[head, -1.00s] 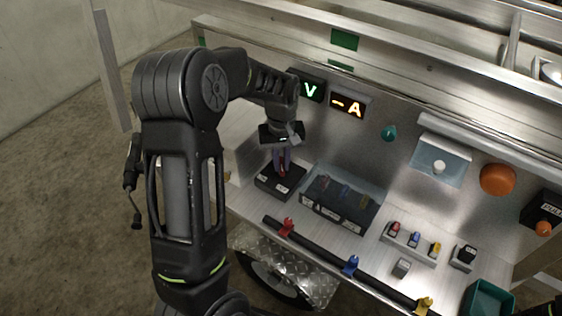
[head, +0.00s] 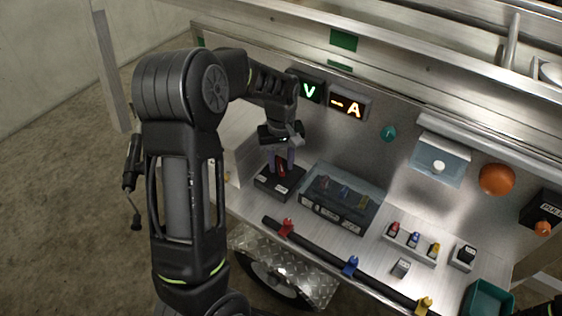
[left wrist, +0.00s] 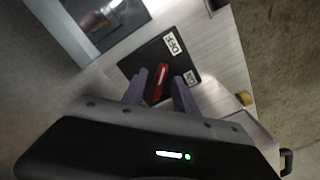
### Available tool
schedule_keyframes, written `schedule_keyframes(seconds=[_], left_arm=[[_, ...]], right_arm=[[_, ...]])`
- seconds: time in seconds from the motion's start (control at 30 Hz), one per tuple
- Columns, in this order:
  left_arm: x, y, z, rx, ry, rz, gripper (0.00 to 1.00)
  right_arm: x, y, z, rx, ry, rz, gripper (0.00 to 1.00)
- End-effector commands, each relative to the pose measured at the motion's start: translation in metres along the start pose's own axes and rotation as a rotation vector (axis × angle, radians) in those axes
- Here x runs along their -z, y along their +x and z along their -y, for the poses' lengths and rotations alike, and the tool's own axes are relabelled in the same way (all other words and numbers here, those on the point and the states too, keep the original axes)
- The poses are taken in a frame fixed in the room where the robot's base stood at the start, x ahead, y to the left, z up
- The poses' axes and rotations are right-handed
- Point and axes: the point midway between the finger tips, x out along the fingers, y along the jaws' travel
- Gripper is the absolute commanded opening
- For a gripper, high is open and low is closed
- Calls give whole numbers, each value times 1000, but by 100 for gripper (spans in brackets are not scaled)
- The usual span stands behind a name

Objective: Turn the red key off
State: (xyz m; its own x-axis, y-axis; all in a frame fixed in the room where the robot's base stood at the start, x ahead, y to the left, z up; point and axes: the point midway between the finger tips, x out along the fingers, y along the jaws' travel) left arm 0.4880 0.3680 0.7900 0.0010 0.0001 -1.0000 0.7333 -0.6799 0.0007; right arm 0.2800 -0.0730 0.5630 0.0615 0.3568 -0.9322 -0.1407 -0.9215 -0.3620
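The red key (left wrist: 158,84) stands on a black switch box (left wrist: 140,62) with white OFF and ON labels. In the head view the key (head: 282,170) shows on the box (head: 268,184) at the left end of the metal bench. My left gripper (left wrist: 160,92) is open, with its two purple fingers on either side of the key and gaps visible. It also shows in the head view (head: 283,160), just above the box. My right gripper is not in view.
A clear-covered box of coloured switches (head: 343,196) stands right of the key box. A black bar with coloured clips (head: 320,247) runs along the bench's front edge. Lit V (head: 310,90) and A (head: 347,104) displays are on the back panel.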

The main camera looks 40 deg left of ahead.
Motion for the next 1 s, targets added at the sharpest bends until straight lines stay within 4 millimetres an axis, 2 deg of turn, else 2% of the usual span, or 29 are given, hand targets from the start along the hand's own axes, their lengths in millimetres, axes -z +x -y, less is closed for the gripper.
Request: schedule_keyframes(seconds=[0.27,0.37,0.7,0.83,1.0], left_arm=[[0,-5,0,-1,1,-1,35],[0,-16,0,-1,1,-1,35],[1,-69,-1,-2,0,-3,35],[0,-77,0,0,1,0,35],[0,-78,0,0,0,0,35]], right_arm=[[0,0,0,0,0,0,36],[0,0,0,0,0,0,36],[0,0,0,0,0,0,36],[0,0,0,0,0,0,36],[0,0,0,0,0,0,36]])
